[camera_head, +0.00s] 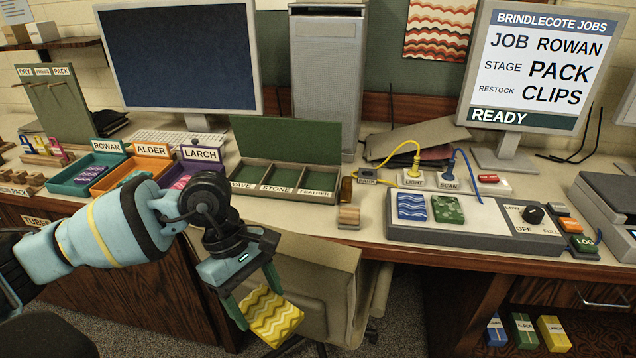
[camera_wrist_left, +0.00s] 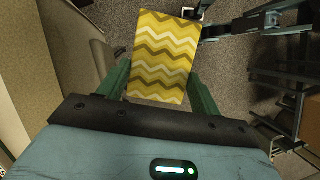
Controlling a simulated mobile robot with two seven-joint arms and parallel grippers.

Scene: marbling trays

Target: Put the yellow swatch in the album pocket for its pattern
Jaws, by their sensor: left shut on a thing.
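The yellow swatch (camera_head: 272,318) has white and darker wavy zigzag bands. My left gripper (camera_head: 261,307) is shut on it and holds it in the air, below and in front of the desk edge. The swatch also shows in the left wrist view (camera_wrist_left: 163,55), between the two green fingers. The album (camera_head: 285,141) stands open on the desk with its green lid raised. Its three pockets look empty and are labelled, left to right, a partly hidden word ending in "AVE", STONE (camera_head: 279,178) and FEATHER (camera_head: 318,181). My right gripper is not in view.
Trays labelled ROWAN (camera_head: 73,188), ALDER and LARCH stand left of the album. A wooden block (camera_head: 348,217) sits right of it. A grey panel (camera_head: 470,236) holds a blue wavy swatch and a green mottled swatch. A chair (camera_head: 325,262) stands behind my left gripper.

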